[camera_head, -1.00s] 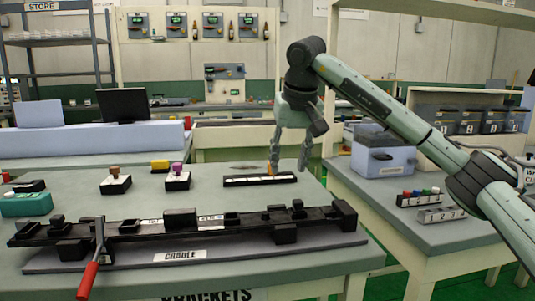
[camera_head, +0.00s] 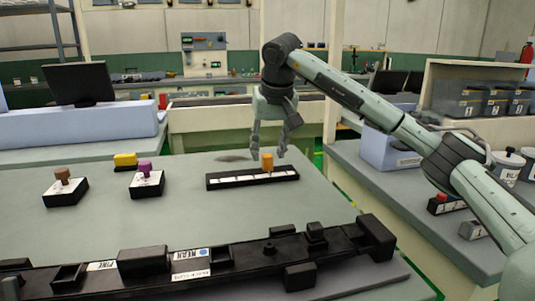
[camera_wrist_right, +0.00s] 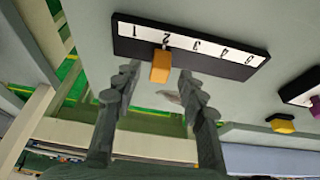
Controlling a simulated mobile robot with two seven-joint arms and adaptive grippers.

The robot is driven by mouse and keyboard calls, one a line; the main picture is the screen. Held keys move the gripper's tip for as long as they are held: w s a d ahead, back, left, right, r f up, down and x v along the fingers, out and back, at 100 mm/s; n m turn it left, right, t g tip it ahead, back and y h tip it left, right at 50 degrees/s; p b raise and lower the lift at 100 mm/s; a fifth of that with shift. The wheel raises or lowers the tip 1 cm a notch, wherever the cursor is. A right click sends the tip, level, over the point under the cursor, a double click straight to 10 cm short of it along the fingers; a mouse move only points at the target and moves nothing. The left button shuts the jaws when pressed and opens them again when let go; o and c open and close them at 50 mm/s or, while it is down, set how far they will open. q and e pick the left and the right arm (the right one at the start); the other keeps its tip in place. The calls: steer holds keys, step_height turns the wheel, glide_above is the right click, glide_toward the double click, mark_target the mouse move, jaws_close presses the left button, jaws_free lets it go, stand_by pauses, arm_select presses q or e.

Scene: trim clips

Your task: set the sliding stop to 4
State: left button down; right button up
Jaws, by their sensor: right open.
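The sliding stop is an orange block (camera_head: 267,162) on a black rail with a white number scale (camera_head: 225,180), on the grey bench top. In the right wrist view the orange block (camera_wrist_right: 160,66) stands at the 2 of the scale, which runs from 1 at left to 5 at right. My right gripper (camera_head: 269,149) is open, its fingers pointing down at the block. In the right wrist view the gripper's (camera_wrist_right: 158,82) fingertips lie either side of the block's near end, with gaps on both sides. My left gripper is out of view.
A long black cradle (camera_head: 225,262) lies along the bench front. Blocks with a brown knob (camera_head: 63,174), yellow knob (camera_head: 125,160) and purple knob (camera_head: 145,167) stand left of the rail. Bench top between rail and cradle is clear.

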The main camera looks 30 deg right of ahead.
steer(key=shift+x, duration=1.1)
steer(key=shift+c, duration=0.3)
jaws_close()
